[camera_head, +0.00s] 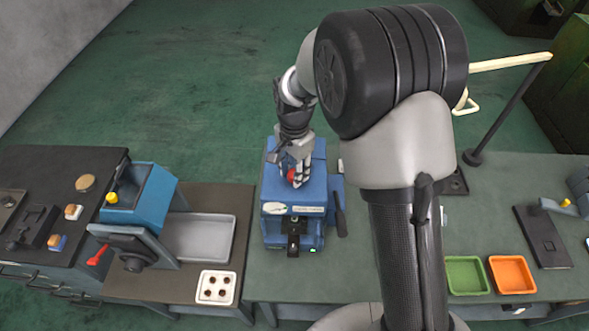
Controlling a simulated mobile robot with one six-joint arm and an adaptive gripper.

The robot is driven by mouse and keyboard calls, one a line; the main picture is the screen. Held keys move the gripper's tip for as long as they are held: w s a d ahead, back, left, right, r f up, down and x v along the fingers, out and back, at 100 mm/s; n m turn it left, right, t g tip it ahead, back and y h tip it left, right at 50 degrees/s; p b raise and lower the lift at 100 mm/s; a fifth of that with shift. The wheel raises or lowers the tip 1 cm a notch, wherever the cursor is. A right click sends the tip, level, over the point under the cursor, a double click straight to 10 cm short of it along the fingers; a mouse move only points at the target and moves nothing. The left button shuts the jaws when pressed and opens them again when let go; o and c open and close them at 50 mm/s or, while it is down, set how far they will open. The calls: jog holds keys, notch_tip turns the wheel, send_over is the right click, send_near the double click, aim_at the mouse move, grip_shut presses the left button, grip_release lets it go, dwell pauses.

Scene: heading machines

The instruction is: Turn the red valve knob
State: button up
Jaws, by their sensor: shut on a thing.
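The red valve knob (292,175) sits on top of the blue machine (293,226) in the middle of the bench. Only a small part of it shows between my gripper's fingers. My gripper (296,180) points down from above and is shut on the knob. The fingers hide most of the knob, so its turn angle cannot be told.
A black lever (339,214) is at the machine's right side. Left of it are a grey tray (236,240), a white dish (233,295) and another blue machine (140,215). Green (467,293) and orange (512,291) trays lie right of my arm.

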jog(key=shift+n, duration=0.3)
jog(key=n+b, duration=0.1)
jog(key=n, duration=0.3)
jog(key=n+b, duration=0.1)
jog(key=n, duration=0.3)
jog(key=shift+n, duration=0.3)
jog(key=n, duration=0.4)
jog(key=shift+b, duration=0.35)
jog(key=shift+n, duration=2.2)
jog(key=o, duration=1.1)
